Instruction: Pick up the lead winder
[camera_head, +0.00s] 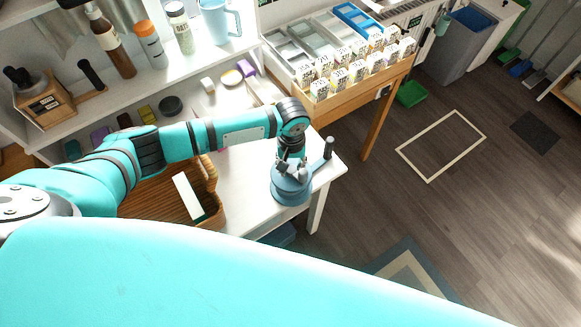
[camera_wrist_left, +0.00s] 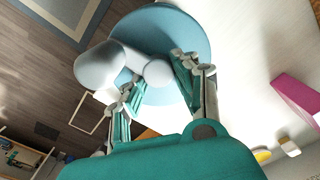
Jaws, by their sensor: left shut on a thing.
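The lead winder (camera_head: 290,190) is a round blue-grey body with a grey crank whose upright knob stands at its right. In the head view it is at the right corner of the white table (camera_head: 245,185); I cannot tell whether it touches the top. My left gripper (camera_head: 291,170) reaches down onto it from above. In the left wrist view the winder (camera_wrist_left: 185,28) shows as a blue disc with a large grey knob. The fingers of my left gripper (camera_wrist_left: 160,90) are shut on its grey part, one on each side. My right gripper is not in view.
A wicker basket (camera_head: 212,190) stands left of the winder. A wooden tray of small labelled cartons (camera_head: 340,80) is behind, on another table. Shelves with bottles (camera_head: 112,45) are at the upper left. Open floor (camera_head: 370,210) lies to the right of the table.

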